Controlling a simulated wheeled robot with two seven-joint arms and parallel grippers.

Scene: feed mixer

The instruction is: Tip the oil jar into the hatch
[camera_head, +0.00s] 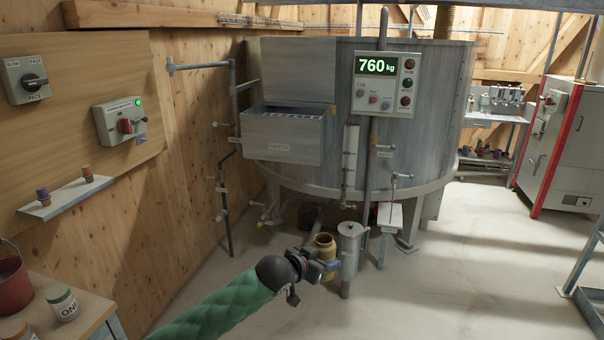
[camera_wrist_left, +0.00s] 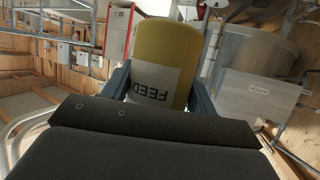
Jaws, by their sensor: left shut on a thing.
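A yellow jar (camera_head: 326,243) is held by my left gripper (camera_head: 319,267), low in front of the mixer. It looks upright in the head view, with its round top showing. In the left wrist view the jar (camera_wrist_left: 168,60) sits between the two fingers, and its pale label reads FEED upside down; the rest of the word is hidden. The hatch (camera_head: 283,147) is a grey box labelled HATCH on the mixer's front, above and left of the jar and apart from it. A grid shows in its open top. It also shows in the left wrist view (camera_wrist_left: 258,103).
The round grey mixer tank (camera_head: 435,100) carries a panel (camera_head: 383,83) reading 760 kg. A grey cylinder (camera_head: 349,250) on a pipe stands just right of the jar. Valves and thin pipes line the left wall. A bench (camera_head: 95,313) with jars and a red bucket (camera_head: 12,285) is lower left.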

